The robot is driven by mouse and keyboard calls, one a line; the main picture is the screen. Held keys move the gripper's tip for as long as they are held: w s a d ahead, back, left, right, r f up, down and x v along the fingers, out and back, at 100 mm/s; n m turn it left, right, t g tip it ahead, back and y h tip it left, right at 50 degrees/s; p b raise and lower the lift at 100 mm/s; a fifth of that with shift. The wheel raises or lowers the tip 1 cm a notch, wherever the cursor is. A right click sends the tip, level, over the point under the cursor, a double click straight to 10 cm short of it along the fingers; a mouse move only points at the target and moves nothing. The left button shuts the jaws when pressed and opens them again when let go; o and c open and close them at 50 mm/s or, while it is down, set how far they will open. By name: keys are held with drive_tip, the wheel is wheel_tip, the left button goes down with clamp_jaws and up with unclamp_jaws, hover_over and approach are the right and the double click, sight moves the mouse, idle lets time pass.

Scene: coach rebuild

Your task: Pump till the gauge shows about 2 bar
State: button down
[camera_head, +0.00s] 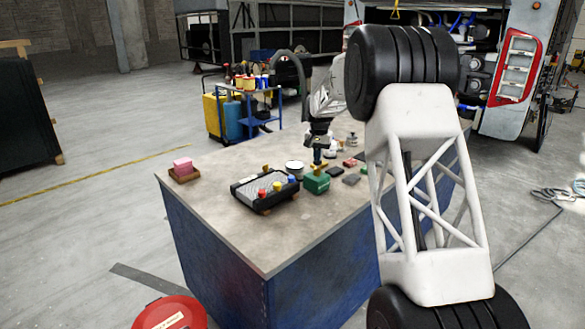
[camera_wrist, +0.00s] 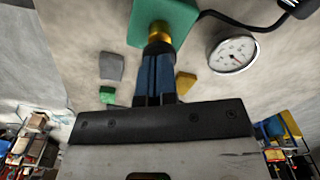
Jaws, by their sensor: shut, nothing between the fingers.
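The green pump block (camera_head: 316,184) sits on the workbench beside a black radiator-like unit. In the wrist view the green block (camera_wrist: 178,14) has a brass piece (camera_wrist: 160,33) on its near side. My gripper (camera_head: 318,158) points down just above the block. Its fingers (camera_wrist: 157,52) are shut and empty, with their tips at the brass piece; I cannot tell whether they touch. A white round thing (camera_head: 294,166) in the head view may be this gauge.
The black unit (camera_head: 264,190) with red, yellow and blue caps stands left of the block. Small pads, one grey (camera_head: 351,179), lie right of it. The bench front (camera_head: 285,235) is clear.

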drive_tip(key=shift+r, duration=0.8)
